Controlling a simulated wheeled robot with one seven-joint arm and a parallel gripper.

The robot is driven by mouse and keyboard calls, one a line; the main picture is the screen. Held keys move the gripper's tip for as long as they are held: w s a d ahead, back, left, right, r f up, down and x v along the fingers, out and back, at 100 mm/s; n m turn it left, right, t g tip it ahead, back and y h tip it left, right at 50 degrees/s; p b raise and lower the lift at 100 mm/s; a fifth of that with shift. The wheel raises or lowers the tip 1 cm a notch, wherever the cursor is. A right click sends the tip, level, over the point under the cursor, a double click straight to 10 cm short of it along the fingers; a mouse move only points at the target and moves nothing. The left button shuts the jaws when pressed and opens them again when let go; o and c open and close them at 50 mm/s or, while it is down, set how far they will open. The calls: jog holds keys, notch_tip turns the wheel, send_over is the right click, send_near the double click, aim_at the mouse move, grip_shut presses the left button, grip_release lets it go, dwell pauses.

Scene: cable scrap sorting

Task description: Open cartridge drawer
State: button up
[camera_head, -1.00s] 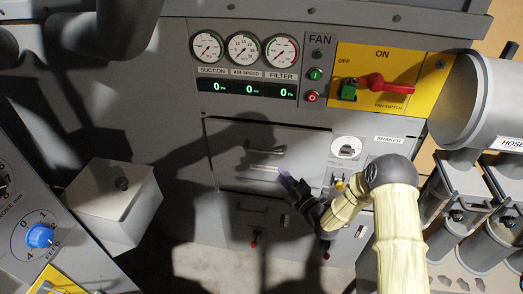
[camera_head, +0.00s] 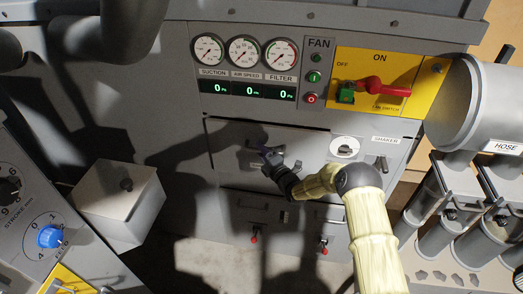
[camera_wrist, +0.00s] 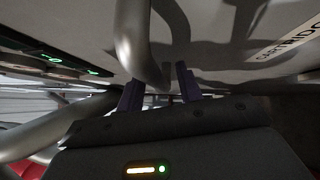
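The cartridge drawer (camera_head: 309,146) is a grey front panel in the middle of the machine, below the gauges, and looks closed. My gripper (camera_head: 270,155) is at the middle of this panel and covers its handle in the head view. In the wrist view the handle (camera_wrist: 134,38) is a bent grey bar that reaches down toward the space between my two purple fingers. The fingers of my gripper (camera_wrist: 160,88) stand apart, with visible gaps beside the bar. Part of the cartridge label (camera_wrist: 288,40) shows on the panel at the right.
A shaker knob (camera_head: 345,148) is just right of the drawer, close to my forearm. Lower panels with red-tipped latches (camera_head: 254,238) lie beneath. A grey box (camera_head: 118,200) stands at left. The fan switch (camera_head: 372,85) is above right, the hose cylinder (camera_head: 480,105) at far right.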

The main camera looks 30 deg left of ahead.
grip_shut()
dwell(0.4)
